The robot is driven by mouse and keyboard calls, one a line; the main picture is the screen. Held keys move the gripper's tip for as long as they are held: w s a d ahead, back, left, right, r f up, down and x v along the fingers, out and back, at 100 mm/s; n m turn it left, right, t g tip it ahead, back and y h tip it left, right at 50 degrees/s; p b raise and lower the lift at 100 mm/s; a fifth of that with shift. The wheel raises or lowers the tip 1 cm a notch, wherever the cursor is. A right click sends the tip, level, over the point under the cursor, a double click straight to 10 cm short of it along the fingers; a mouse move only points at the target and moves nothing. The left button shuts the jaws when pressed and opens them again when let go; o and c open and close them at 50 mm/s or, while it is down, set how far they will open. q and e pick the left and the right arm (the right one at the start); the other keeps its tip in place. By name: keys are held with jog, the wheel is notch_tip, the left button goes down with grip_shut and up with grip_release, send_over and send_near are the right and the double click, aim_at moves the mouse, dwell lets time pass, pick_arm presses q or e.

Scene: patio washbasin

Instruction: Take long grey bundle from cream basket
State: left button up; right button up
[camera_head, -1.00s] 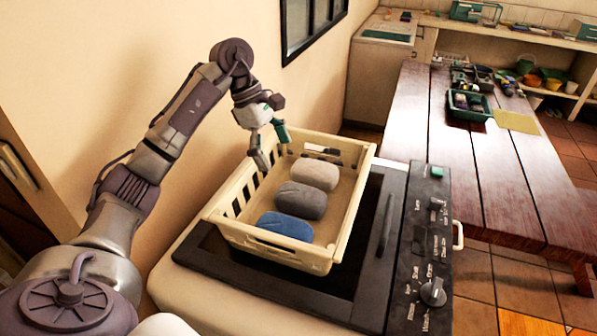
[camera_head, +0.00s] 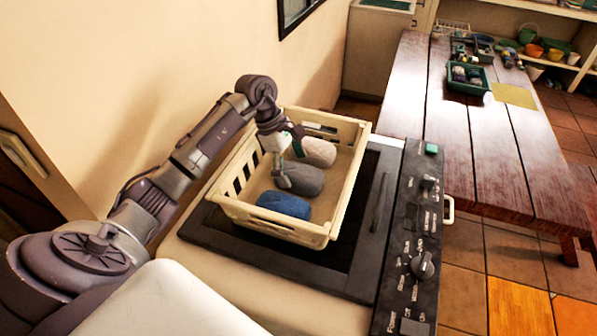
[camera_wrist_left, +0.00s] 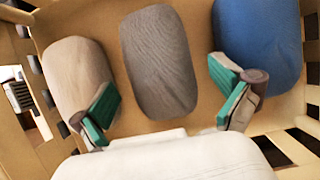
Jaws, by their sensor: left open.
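The cream basket (camera_head: 327,232) stands on the black top of the washer-like appliance. Three rolled bundles lie in it in a row: a blue one (camera_head: 284,205) at the near end, the long grey bundle (camera_head: 304,180) in the middle, and a beige one (camera_head: 319,152) at the far end. My left gripper (camera_head: 290,168) is open and empty over the basket, above the grey bundle. In the left wrist view the grey bundle (camera_wrist_left: 158,60) lies beyond and between the spread green-tipped fingers (camera_wrist_left: 168,105), the beige one (camera_wrist_left: 78,75) at left and the blue one (camera_wrist_left: 258,45) at right.
The appliance's control panel (camera_head: 415,250) with knobs lies right of the basket. A wooden table (camera_head: 485,150) with a green tray (camera_head: 467,82) stands further right. The plain wall is close on the left.

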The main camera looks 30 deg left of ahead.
pick_arm(q)
jog(key=shift+x, duration=1.2)
jog(key=c, duration=1.3)
jog(key=shift+r, duration=0.1)
